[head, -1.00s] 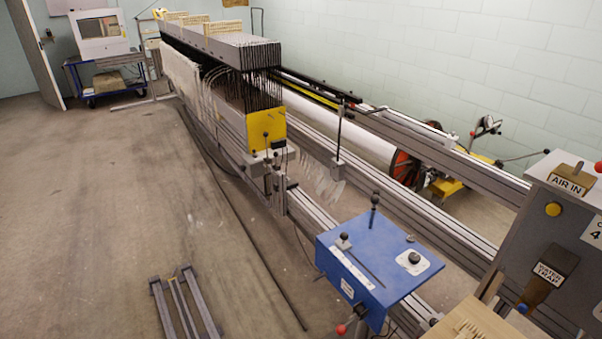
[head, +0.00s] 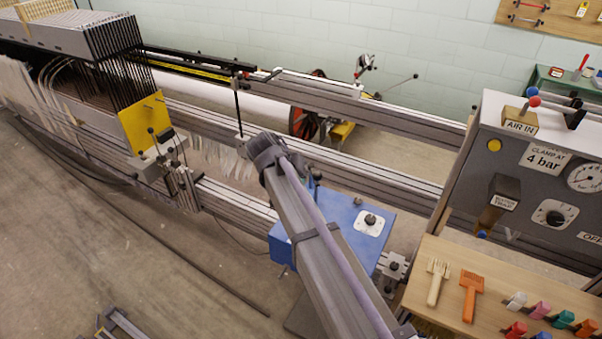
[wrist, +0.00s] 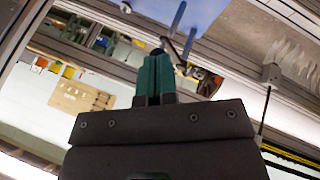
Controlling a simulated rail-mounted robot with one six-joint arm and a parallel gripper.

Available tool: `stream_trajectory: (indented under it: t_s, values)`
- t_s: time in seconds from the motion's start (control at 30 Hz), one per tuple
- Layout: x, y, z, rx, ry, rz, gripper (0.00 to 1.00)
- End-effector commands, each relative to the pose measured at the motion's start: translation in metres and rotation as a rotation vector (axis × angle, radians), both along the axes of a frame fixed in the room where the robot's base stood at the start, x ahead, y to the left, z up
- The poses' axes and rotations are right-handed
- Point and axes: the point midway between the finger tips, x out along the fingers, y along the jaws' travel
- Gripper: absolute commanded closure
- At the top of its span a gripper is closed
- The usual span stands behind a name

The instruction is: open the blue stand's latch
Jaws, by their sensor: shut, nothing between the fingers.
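The blue stand (head: 345,208) is at lower centre in the head view, partly covered by my arm. A black round knob on a white plate (head: 370,220) shows on its top right, and a dark knob shows at its back edge. The stand's slot with its knob is hidden behind my arm. I cannot tell which part is the latch. In the wrist view my gripper (wrist: 154,78) has its teal fingers together and empty. Blurred blue surfaces (wrist: 208,14) and a dark rod show just beyond the fingertips; contact is unclear. The head view does not show my gripper.
A grey panel (head: 545,170) with gauges and a wooden bench (head: 440,305) with brushes and coloured tools stand to the right. Long metal rails (head: 400,185) run behind the stand. The yellow-ended frame (head: 143,125) is at left. Open floor lies at lower left.

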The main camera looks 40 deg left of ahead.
Motion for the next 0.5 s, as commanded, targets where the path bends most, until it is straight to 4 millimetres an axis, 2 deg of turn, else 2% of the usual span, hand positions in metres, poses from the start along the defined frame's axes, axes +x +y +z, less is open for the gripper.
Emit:
stream_trajectory:
  t_s: [0.03,0.1,0.17,0.23,0.5]
  values:
    - [-0.005,0.033,0.005,0.012,-0.042,0.001,1.00]
    - [-0.010,0.060,0.010,0.035,-0.099,-0.018,1.00]
    - [-0.013,0.072,0.013,0.051,-0.132,-0.030,1.00]
    - [-0.014,0.078,0.015,0.061,-0.151,-0.040,1.00]
    - [-0.014,0.076,0.014,0.063,-0.152,-0.042,1.00]
